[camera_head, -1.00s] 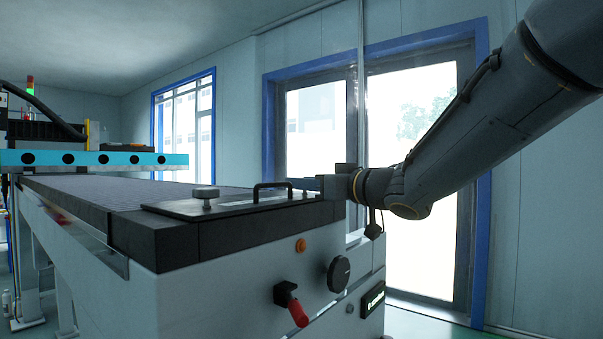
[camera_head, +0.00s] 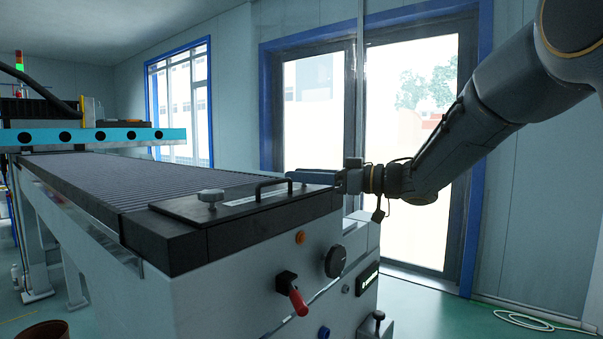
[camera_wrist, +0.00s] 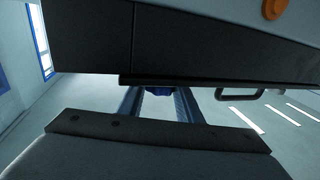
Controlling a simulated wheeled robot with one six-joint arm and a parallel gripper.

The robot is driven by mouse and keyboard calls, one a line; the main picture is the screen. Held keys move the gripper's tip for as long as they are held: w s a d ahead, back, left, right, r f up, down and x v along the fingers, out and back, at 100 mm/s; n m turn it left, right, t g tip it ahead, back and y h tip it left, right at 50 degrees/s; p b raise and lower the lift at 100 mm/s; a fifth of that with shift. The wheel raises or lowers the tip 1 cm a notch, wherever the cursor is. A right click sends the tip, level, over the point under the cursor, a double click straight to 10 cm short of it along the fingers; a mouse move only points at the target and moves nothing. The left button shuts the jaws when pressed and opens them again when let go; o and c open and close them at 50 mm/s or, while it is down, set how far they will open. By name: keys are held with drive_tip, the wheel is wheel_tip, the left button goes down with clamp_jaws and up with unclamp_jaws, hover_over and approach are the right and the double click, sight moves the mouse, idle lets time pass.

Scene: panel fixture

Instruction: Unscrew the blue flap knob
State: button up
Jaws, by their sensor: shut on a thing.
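A black flap panel (camera_head: 235,213) lies flat on the corner of the machine, with a black bar handle (camera_head: 274,189) and a silver knob (camera_head: 211,198) on it. My gripper (camera_head: 300,173) reaches in from the right at the panel's far right end. In the wrist view my gripper (camera_wrist: 158,94) has its two fingers on either side of the blue flap knob (camera_wrist: 157,89), shut on it. Only a small part of the knob shows there, under the panel's dark edge. In the head view the blue knob is hidden.
The machine front carries an orange button (camera_head: 300,238), a black dial (camera_head: 335,261), a red lever (camera_head: 298,302) and a blue round part (camera_head: 323,332). A ridged bed (camera_head: 130,175) extends behind the panel.

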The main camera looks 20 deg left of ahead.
drive_tip(key=shift+w+d, duration=0.1)
drive_tip(key=o, duration=1.1)
drive_tip(key=shift+d, duration=0.1)
drive_tip(key=shift+c, duration=0.2)
drive_tip(key=s+d+b, duration=0.1)
drive_tip(key=d+b, duration=0.1)
drive_tip(key=d, duration=0.5)
drive_tip(key=shift+d+b, duration=0.25)
drive_tip(key=shift+b, duration=0.1)
